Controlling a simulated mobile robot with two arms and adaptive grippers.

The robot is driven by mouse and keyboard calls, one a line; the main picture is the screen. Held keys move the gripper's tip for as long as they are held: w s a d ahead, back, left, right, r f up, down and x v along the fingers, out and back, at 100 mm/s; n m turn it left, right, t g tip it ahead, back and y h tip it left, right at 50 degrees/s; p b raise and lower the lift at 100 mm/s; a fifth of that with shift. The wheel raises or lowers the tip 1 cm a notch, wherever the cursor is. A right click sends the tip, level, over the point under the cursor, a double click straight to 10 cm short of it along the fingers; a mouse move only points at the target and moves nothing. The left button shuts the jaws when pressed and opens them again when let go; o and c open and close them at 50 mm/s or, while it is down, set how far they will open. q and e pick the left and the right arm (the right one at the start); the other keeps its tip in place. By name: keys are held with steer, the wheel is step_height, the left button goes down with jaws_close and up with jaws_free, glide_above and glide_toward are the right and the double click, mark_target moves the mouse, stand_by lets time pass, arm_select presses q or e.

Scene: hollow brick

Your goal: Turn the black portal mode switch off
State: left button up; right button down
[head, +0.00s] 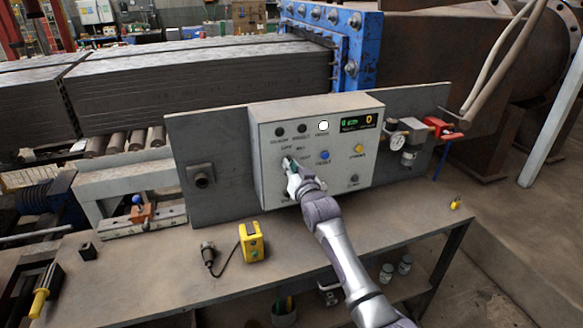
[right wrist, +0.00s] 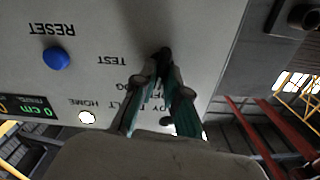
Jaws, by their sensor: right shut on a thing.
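The grey control panel box (head: 275,180) stands upright on the bench, with labels, round indicators and buttons on its face. My right gripper (head: 289,166) reaches up to the left middle of that face. In the right wrist view its two fingers (right wrist: 160,80) close on the small black switch (right wrist: 165,53), whose tip shows between and just beyond them. The panel labels appear upside down there, with TEST beside the switch. The gripper hides most of the switch and part of its label, so its setting is hard to tell. My left gripper is not in view.
The panel also carries a blue button (head: 324,156), a yellow button (head: 359,149), a lit white indicator (head: 323,126) and a green-and-orange display (head: 359,122). A yellow box (head: 251,241) with a cable lies on the bench.

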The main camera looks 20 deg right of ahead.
steer(key=shift+n, duration=1.2)
steer(key=c, duration=1.2)
jaws_free()
steer(key=s, duration=1.2)
steer(key=shift+d, duration=0.15)
